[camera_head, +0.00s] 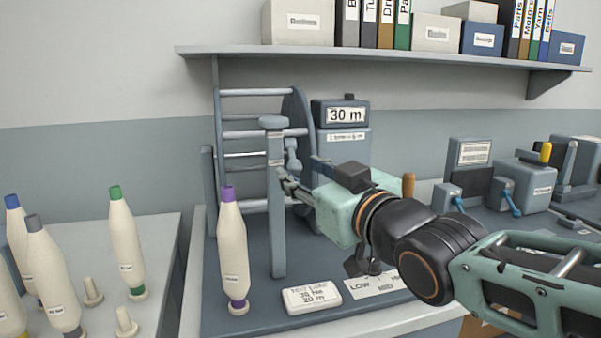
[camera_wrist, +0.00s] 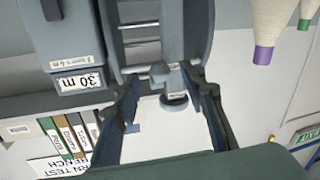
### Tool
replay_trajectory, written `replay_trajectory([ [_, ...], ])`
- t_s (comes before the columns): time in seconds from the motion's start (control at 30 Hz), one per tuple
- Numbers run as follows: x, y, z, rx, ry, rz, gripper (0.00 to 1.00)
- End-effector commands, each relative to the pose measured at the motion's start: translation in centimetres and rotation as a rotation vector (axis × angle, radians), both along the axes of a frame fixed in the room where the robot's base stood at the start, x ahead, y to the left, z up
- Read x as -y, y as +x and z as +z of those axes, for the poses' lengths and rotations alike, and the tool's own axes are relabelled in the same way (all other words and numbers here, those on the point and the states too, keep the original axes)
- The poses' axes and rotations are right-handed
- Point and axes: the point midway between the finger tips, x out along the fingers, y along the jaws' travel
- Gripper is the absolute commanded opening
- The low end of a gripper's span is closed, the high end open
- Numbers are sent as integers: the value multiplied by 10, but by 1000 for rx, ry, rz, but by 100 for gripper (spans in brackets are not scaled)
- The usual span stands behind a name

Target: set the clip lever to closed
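No part is marked as the clip lever. A small grey-blue lever-like part (camera_head: 292,155) stands beside the upright grey post (camera_head: 277,225), in front of the reel frame (camera_head: 222,170). I cannot tell its setting. My gripper (camera_head: 285,184) is close to the post, just below that part; contact is unclear. In the wrist view, which looks upside down, my gripper (camera_wrist: 164,80) has its fingers apart, with a grey part with a round end (camera_wrist: 174,102) showing between them. I see nothing held.
A yarn bobbin (camera_head: 231,255) with a purple tip stands left of the post. A white label card (camera_head: 311,297) lies in front. The 30 m counter box (camera_head: 344,140) is behind. Other devices with blue levers (camera_head: 510,202) stand right. A shelf (camera_head: 380,57) hangs above.

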Motion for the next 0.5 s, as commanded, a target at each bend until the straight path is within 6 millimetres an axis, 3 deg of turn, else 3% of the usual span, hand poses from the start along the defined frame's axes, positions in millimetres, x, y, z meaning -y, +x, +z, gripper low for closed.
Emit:
replay_trajectory([
  [0.2, -6, 12, 0, 0, -1, 0, 38],
  [0.5, -7, 14, 0, 0, -1, 0, 38],
])
